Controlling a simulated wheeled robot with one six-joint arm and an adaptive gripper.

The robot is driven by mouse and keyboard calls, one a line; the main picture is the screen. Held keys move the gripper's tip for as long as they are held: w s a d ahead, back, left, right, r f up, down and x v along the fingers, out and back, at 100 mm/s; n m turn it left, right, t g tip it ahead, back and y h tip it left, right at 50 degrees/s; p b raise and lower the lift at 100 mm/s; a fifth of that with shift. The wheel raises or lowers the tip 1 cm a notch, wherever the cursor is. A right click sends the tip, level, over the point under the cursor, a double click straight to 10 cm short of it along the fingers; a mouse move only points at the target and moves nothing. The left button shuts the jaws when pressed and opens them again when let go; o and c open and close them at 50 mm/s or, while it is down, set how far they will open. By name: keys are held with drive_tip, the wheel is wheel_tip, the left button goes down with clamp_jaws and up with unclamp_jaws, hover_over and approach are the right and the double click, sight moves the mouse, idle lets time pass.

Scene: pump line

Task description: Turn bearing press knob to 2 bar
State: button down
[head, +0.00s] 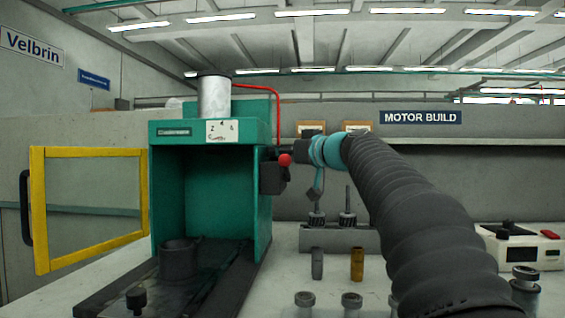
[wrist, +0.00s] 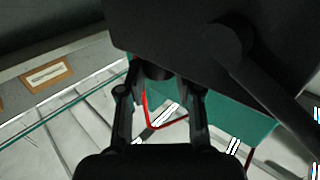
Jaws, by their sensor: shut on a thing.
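The bearing press (head: 258,200) is a green housing with a grey cylinder on top and a small white scale plate (head: 222,131) on its front, whose marks are too small to read surely. My gripper (head: 281,153) reaches in from the right to the press's right side. In the wrist view, my gripper (wrist: 158,78) has its fingers closed around a small dark round knob (wrist: 155,73) beside a black block (wrist: 185,35). The knob's pointer and setting are hidden. A red ball (head: 285,160) on a lever sits just by my gripper on that side.
The yellow-framed guard door (head: 92,152) of the press stands open at left. A red hose (head: 277,105) loops above my gripper. Small metal parts (head: 317,263), a dark rack (head: 340,238) and a white device (head: 520,247) stand on the bench.

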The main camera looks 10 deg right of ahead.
idle(0.3)
drive_tip(key=c, duration=0.8)
unclamp_jaws()
drive_tip(key=shift+o, duration=0.2)
drive_tip(key=v, duration=0.8)
drive_tip(key=shift+a, duration=0.15)
drive_tip(key=shift+s, duration=0.1)
